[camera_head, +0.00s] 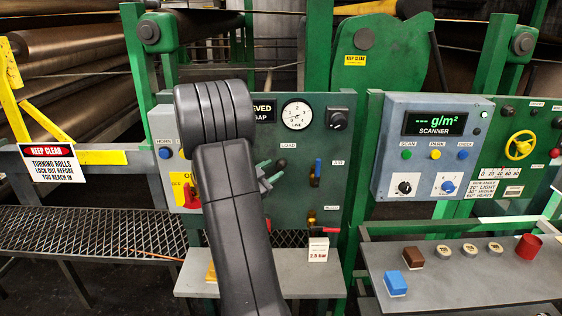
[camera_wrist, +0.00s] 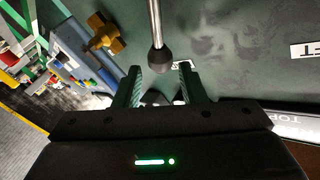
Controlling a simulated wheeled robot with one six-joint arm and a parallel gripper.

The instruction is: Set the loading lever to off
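The loading lever is a metal rod with a dark ball knob (camera_wrist: 162,60) in the wrist view. The rod runs up from the knob to the top edge of that picture. In the head view a dark knob (camera_head: 281,162) shows just under the LOAD label. My gripper (camera_wrist: 160,80) is open, its two green fingers spread apart. The knob lies at the gap between the fingertips, seemingly just beyond them; I cannot tell whether it touches. In the head view my gripper (camera_head: 272,174) is beside the knob. My arm hides the panel left of it, and no off mark is readable.
The green panel (camera_head: 335,200) also bears a round gauge (camera_head: 297,114), a blue-handled AIR lever (camera_head: 317,172) and a brass fitting (camera_head: 311,216). A shelf (camera_head: 300,284) juts out below. A scanner box (camera_head: 433,150) stands right, a KEEP CLEAR sign (camera_head: 51,162) left.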

